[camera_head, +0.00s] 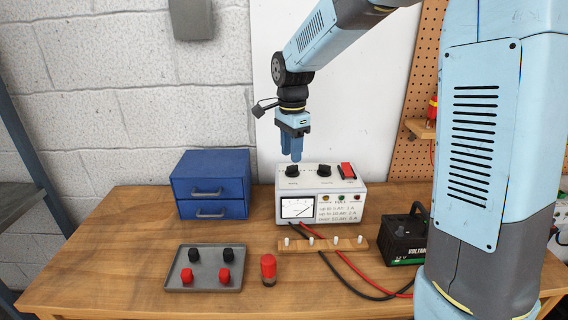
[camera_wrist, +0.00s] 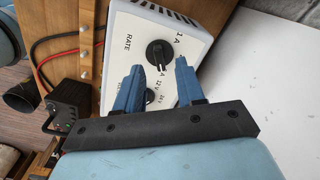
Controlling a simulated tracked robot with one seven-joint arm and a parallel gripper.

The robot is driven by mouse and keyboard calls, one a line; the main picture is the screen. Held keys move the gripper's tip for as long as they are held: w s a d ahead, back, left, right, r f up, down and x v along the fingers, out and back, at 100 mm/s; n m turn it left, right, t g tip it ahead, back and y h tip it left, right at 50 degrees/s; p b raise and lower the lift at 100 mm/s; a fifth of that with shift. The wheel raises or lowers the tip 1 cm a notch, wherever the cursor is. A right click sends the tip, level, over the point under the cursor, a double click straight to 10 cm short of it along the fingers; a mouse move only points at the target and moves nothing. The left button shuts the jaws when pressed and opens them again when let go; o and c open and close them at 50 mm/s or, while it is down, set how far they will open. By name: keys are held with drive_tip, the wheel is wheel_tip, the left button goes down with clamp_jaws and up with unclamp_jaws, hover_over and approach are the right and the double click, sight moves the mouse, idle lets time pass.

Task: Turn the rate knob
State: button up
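The white charger box (camera_head: 347,190) stands on the bench with a meter on its front and two black knobs on top. The rate knob (camera_head: 291,171) is the left one in the head view. In the wrist view it is the upper knob (camera_wrist: 160,53), beside the word RATE and a "1 A" mark. My gripper (camera_head: 291,157) points down just above it. In the wrist view my gripper (camera_wrist: 159,65) is open, with its blue fingers apart and the rate knob showing between the tips. I cannot tell whether they touch it.
The voltage knob (camera_head: 324,170) and a red switch (camera_head: 347,171) share the charger's top. A blue drawer box (camera_head: 210,183) stands left. In front are a wooden strip (camera_head: 322,245), a red-capped piece (camera_head: 268,268) and a grey tray (camera_head: 205,281). A black battery (camera_head: 404,240) stands right.

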sight(292, 169)
drive_tip(key=shift+f, duration=2.15)
drive_tip(key=shift+c, duration=0.4)
clamp_jaws()
